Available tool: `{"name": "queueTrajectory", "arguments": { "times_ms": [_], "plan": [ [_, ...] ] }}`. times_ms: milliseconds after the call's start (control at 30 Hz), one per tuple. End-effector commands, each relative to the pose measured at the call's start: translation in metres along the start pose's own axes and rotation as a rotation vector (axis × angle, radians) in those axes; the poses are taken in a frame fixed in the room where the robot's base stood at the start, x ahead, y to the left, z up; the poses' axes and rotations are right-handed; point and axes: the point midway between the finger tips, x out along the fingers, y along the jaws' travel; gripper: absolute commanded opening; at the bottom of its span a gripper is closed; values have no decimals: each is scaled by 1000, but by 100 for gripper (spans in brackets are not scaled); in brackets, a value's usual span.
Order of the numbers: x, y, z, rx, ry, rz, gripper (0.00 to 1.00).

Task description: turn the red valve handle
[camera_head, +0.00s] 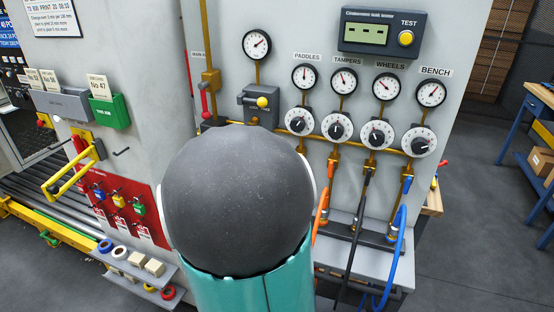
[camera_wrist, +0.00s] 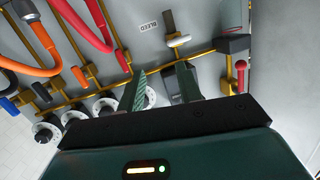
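The red valve handle (camera_head: 204,104) is a slim red lever on the yellow pipe at the panel's left side, by the MAIN AIR label. In the wrist view a red lever with a round end (camera_wrist: 241,76) shows at the right, beside a dark block on the yellow pipe. My gripper (camera_wrist: 162,78) has its two green fingers apart with nothing held between them. The red lever lies to the right of the right finger, apart from it. In the head view my arm's dark round joint hides the gripper.
A grey regulator box with a yellow knob (camera_head: 262,102) sits right of the handle. Several gauges and white dials (camera_head: 337,126) fill the panel further right. Orange and blue hoses (camera_head: 396,240) hang below. A red lockout board (camera_head: 118,203) and yellow bar (camera_head: 70,175) stand at left.

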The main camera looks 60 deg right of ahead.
Motion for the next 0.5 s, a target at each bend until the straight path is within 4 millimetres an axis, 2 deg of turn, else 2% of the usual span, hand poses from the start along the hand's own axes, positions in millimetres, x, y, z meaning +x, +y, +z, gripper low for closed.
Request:
{"name": "queueTrajectory", "arguments": {
  "times_ms": [33, 100, 200, 367, 500],
  "plan": [
    [6, 25, -1, -23, 50, 73, 35],
    [8, 48, -6, -46, 111, 145, 35],
    [9, 68, -12, -67, 161, 201, 35],
    [18, 75, -16, -73, 178, 215, 35],
    [40, 79, -20, -73, 177, 215, 35]
  ]
}}
